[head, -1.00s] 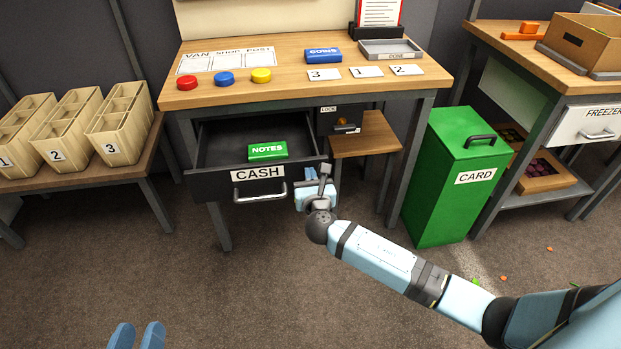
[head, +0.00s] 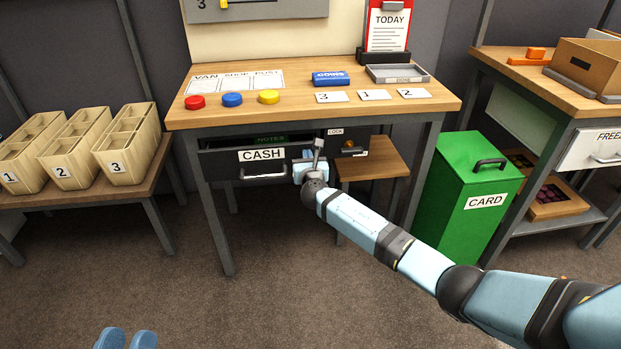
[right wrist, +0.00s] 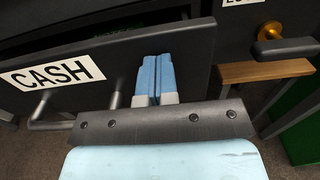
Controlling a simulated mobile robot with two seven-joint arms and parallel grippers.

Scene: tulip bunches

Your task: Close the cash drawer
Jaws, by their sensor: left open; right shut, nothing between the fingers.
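The black cash drawer (head: 226,166) sits under the wooden desk, slightly open, with a dark gap above its front panel. Its CASH label and bar handle face me. A green NOTES box (head: 270,138) lies inside, mostly hidden under the desk top. My right gripper (head: 306,168) is at the right end of the drawer front. In the right wrist view its blue fingers (right wrist: 157,78) are shut, empty, and against or very near the drawer's front panel (right wrist: 120,62), right of the handle. My left gripper (head: 125,340) is open at the bottom edge, away from the drawer.
A lock with a brass knob (right wrist: 270,30) is right of the drawer, above a small wooden stool (head: 372,160). A green CARD bin (head: 465,195) stands further right. Wooden crates (head: 128,150) are on the left bench. Floor before the desk is clear.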

